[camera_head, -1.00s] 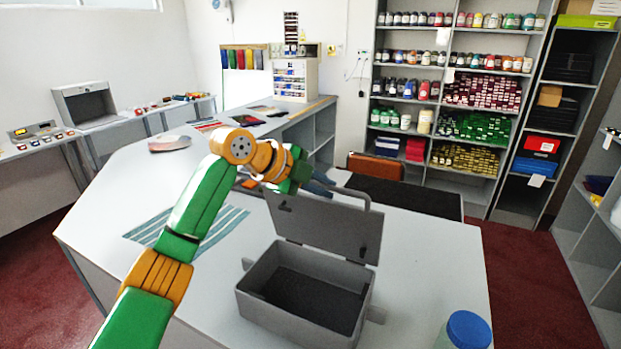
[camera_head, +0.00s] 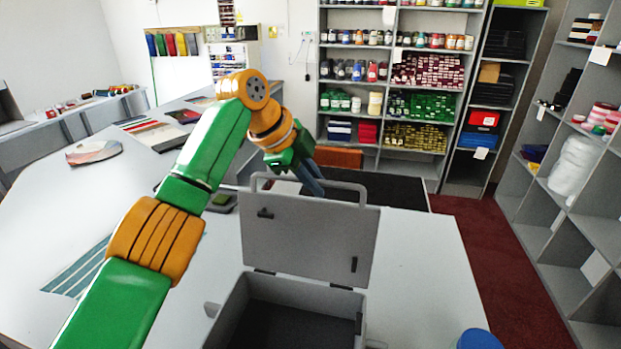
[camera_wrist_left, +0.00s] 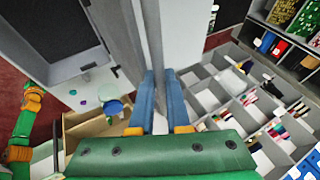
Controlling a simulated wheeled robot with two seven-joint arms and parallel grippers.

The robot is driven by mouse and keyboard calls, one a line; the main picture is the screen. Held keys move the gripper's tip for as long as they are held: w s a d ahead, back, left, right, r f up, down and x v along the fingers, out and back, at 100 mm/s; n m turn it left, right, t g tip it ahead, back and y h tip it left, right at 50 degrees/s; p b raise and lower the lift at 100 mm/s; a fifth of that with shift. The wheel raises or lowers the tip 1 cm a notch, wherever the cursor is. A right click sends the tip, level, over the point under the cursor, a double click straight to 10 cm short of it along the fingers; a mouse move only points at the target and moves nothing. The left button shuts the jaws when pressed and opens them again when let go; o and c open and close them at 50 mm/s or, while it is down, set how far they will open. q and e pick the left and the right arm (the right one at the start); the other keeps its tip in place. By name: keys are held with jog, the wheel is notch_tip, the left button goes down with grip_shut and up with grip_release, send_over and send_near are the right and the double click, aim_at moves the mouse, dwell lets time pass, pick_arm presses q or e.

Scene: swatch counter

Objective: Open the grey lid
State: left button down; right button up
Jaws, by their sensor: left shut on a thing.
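The grey lid (camera_head: 310,235) stands raised at the back edge of a grey box (camera_head: 230,312), its inner face toward me in the head view. A loop handle (camera_head: 345,185) runs along its top edge. My left gripper (camera_head: 314,186) is at that handle, its blue fingers shut on it. In the left wrist view, my left gripper (camera_wrist_left: 160,105) has a grey strip between its fingers, and the lid (camera_wrist_left: 118,40) shows beside the box's dark inside. The box is open; its front is cut off in the head view. My right gripper is not in view.
The box stands on a white counter (camera_head: 430,265). A blue-capped jar (camera_head: 478,340) is at the counter's front right. A striped teal swatch (camera_head: 80,270) lies at left. A dark mat (camera_head: 400,193) lies behind the lid. Shelving stands at right.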

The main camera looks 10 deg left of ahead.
pick_arm(q)
jog(key=shift+s+f, duration=0.25)
jog(key=shift+f, duration=0.05)
jog(key=c, duration=0.9)
grip_release()
jog(key=shift+w, duration=0.1)
jog(key=v, duration=0.7)
jog(key=shift+r, duration=0.3)
jog(key=shift+w, duration=0.1)
